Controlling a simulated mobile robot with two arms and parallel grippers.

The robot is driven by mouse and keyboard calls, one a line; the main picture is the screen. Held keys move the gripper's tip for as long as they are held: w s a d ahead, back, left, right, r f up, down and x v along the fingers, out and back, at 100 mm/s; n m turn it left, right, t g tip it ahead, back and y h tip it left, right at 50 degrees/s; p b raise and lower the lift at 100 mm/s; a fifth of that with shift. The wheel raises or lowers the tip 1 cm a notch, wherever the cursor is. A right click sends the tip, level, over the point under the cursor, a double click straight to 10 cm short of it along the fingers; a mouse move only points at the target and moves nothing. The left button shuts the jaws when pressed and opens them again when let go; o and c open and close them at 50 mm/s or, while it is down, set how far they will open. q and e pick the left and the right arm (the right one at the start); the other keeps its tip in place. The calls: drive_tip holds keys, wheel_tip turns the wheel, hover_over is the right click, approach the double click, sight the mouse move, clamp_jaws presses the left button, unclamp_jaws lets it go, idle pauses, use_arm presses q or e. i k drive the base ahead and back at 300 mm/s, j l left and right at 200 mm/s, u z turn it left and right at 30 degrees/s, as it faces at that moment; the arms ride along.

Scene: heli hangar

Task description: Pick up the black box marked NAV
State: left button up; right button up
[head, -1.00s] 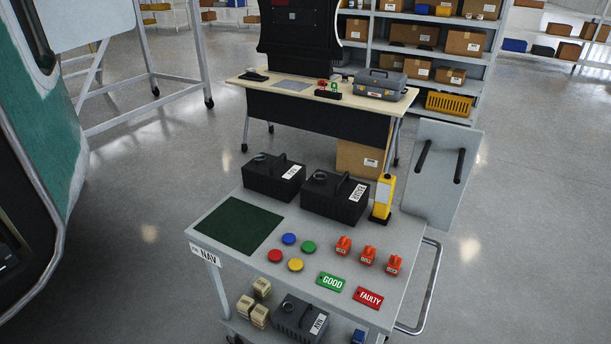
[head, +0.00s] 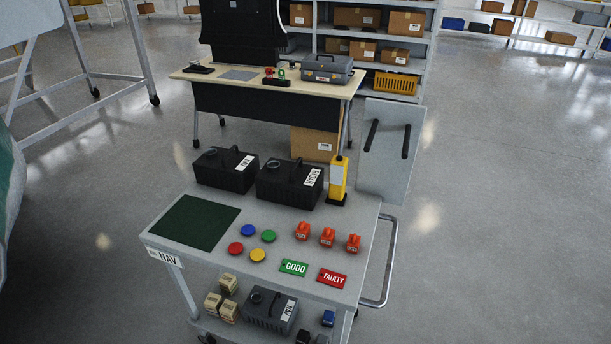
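Two black boxes with handles stand side by side on the cart's top: a left black box (head: 222,172) and a right black box (head: 287,186). Each has a white label whose lettering is too small to read surely. A dark grey box (head: 262,312) with a handle and a white label sits on the cart's lower shelf; its label is also hard to read. The cart's front left corner carries a sign reading NAV (head: 164,257). Neither of my grippers is in view.
The cart top (head: 180,244) holds a green mat (head: 196,222), coloured discs, orange tagged items, GOOD (head: 294,267) and FAULTY (head: 332,278) plates and a yellow device (head: 338,180). Behind stands a workbench (head: 258,102). The floor right of the cart is clear.

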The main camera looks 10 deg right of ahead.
sight(231, 170)
drive_tip(key=z, duration=1.2)
drive_tip(key=j+z, duration=0.15)
drive_tip(key=j, duration=0.75)
drive_tip(key=k+j+z, duration=0.1)
drive_tip(key=j, duration=0.8)
